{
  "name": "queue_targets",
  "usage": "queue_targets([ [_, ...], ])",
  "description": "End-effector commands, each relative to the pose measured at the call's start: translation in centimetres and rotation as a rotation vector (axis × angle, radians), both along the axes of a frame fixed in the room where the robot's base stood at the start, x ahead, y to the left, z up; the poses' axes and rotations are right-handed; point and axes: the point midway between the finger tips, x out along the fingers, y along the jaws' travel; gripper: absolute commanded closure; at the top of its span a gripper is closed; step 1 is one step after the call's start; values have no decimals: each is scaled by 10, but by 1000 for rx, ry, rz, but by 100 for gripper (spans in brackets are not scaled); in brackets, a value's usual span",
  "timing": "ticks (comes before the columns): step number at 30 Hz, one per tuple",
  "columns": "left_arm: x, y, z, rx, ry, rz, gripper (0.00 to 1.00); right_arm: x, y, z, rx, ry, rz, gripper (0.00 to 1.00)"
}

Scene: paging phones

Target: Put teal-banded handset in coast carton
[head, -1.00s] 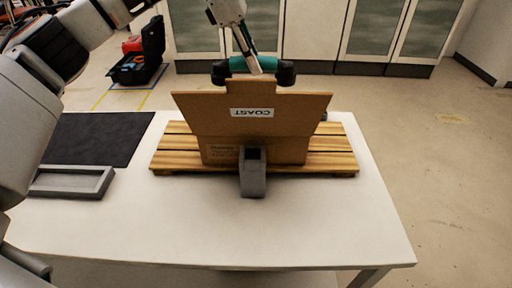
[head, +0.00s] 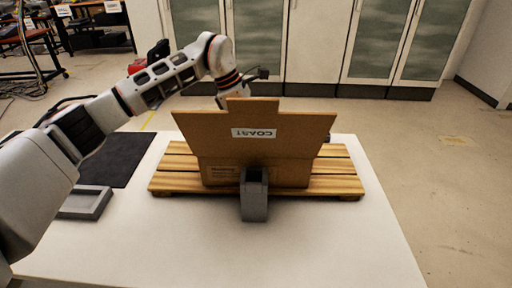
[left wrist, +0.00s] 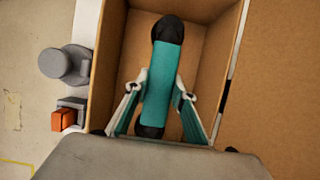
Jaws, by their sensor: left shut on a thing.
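The coast carton (head: 222,176) is an open brown box on a slatted wooden pallet, its raised flap bearing a COAST label (head: 254,133). In the left wrist view I look down into the carton (left wrist: 207,25). The teal-banded handset (left wrist: 160,92), with black ends, is inside its walls. My left gripper (left wrist: 156,103) has its fingers on both sides of the teal band and is shut on it. Whether the handset touches the carton floor I cannot tell. In the head view the flap hides the handset and my left fingertips. My right gripper is not in view.
The slatted pallet (head: 335,180) rests on a white table (head: 340,235). A grey block-like holder (head: 254,200) stands before the carton. A dark mat (head: 118,160) and grey tray (head: 88,203) lie at left. The wrist view shows a grey round object (left wrist: 65,65) beside the carton.

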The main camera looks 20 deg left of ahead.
Motion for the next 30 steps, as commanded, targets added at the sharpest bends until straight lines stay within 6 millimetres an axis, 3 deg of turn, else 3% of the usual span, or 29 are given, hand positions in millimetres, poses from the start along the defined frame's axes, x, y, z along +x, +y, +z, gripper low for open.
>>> queue_targets([
  [9, -1, 0, -40, -1, 3, 0, 100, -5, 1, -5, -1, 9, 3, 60],
  [20, 0, 0, -43, 0, 0, 0, 100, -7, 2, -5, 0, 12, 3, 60],
  [21, 0, 0, -43, 1, 1, 0, 71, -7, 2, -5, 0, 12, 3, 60],
  [22, 0, 0, -43, 1, 1, 0, 63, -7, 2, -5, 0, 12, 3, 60],
  [23, 0, 0, -43, 1, 1, 0, 59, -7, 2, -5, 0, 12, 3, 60],
  [30, 0, 0, -43, 1, 1, 0, 59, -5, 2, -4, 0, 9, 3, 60],
])
